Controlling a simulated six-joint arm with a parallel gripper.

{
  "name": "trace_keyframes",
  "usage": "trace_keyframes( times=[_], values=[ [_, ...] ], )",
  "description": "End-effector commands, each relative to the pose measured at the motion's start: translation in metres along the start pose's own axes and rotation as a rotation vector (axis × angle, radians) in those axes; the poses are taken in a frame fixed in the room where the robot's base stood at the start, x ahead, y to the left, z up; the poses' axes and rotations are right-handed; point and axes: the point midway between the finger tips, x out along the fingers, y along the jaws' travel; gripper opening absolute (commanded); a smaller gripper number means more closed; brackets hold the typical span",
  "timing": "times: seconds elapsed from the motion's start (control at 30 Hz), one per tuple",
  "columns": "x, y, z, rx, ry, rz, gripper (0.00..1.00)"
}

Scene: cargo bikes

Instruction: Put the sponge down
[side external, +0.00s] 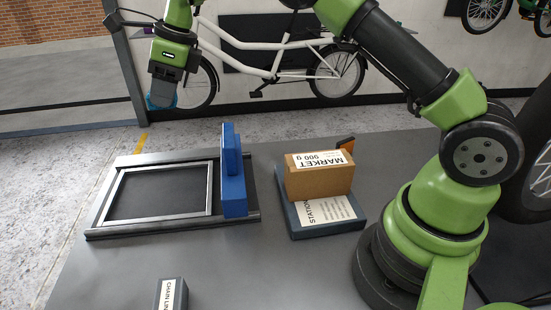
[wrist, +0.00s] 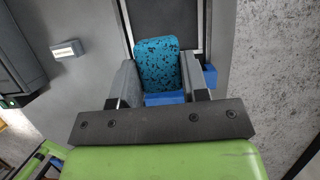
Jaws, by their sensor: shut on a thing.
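The sponge (wrist: 158,62) is teal-blue with black speckles. In the wrist view it sits between the two fingers of my gripper (wrist: 160,82), which is shut on it. In the side view my gripper (side external: 164,92) is high at the upper left, pointing down. A small part of the sponge (side external: 159,103) shows there as blue below the fingers; the rest is hidden by them. The sponge is in the air, apart from the table.
A dark panel with a pale metal frame (side external: 211,188) lies on the table's left. A tall blue stepped block (side external: 233,190) stands at its right end. A cardboard box (side external: 318,182) rests on a dark station base (side external: 299,232). A small labelled box (side external: 180,291) stands at the front.

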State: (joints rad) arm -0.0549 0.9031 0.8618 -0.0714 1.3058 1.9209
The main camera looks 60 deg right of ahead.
Motion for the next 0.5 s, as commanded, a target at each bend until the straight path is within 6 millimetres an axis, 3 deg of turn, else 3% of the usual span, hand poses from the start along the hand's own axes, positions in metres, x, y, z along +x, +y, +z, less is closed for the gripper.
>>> trace_keyframes(
  times=[0.27, 0.5],
  values=[
    [-0.025, -0.041, -0.060, 0.013, 0.012, -0.005, 0.20],
    [-0.055, -0.071, -0.135, 0.024, 0.010, -0.007, 0.20]
  ],
)
